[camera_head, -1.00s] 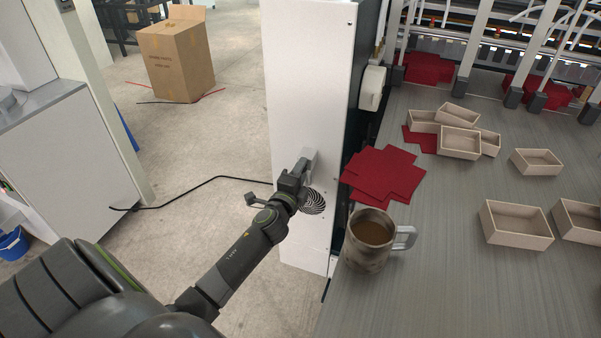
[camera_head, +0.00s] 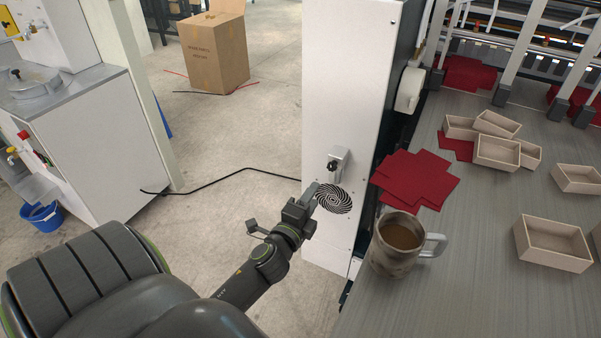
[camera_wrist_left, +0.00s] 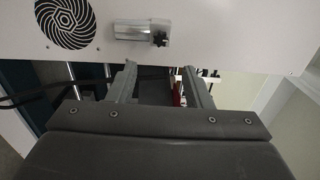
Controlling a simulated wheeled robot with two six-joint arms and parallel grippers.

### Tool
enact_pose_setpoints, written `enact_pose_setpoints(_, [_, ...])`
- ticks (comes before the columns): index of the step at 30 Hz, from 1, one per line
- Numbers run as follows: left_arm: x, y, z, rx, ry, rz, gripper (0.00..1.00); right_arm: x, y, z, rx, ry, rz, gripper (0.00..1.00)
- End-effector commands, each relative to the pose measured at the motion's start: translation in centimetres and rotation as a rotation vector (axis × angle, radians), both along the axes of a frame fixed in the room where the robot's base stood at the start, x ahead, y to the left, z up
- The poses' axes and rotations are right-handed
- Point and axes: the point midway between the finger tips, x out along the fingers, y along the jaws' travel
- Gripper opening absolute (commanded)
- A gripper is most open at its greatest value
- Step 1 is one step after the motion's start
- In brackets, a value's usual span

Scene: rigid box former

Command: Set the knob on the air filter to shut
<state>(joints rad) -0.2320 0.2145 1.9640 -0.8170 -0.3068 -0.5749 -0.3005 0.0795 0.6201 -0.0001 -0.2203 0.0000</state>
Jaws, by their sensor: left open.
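The air filter is a small grey block with a dark knob (camera_head: 334,166) on the white cabinet side panel (camera_head: 325,100), just above a round black vent. In the left wrist view the filter (camera_wrist_left: 130,32) lies sideways near the top, with its dark star-shaped knob (camera_wrist_left: 159,39) at its right end. My left gripper (camera_head: 314,193) is beside the vent, below and a little left of the knob, apart from it. In the left wrist view its two fingers (camera_wrist_left: 162,85) are spread with nothing between them. The right gripper is not in view.
Right of the cabinet, a grey worktop (camera_head: 460,250) holds a mug of brown liquid (camera_head: 396,245), red sheets (camera_head: 415,178) and several open wooden boxes (camera_head: 552,243). A black cable crosses the floor to the cabinet.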

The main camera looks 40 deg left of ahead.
Motion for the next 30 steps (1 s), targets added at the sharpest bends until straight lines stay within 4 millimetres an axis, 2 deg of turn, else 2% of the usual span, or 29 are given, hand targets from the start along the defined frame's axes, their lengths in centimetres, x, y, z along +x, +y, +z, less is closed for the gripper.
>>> enact_pose_setpoints(3, [-2.3,-0.6,-0.2,-0.002,0.001,0.000,0.45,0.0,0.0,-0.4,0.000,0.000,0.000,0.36])
enact_pose_setpoints(10, [-4.9,-1.2,-0.1,-0.001,0.001,0.000,0.45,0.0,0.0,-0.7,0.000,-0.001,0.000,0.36])
enact_pose_setpoints(15, [-5.5,-1.3,0.0,-0.001,0.000,-0.001,0.45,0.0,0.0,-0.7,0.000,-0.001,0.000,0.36])
enact_pose_setpoints(30, [-5.5,-1.3,0.0,-0.001,0.000,0.000,0.45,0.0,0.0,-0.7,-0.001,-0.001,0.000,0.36])
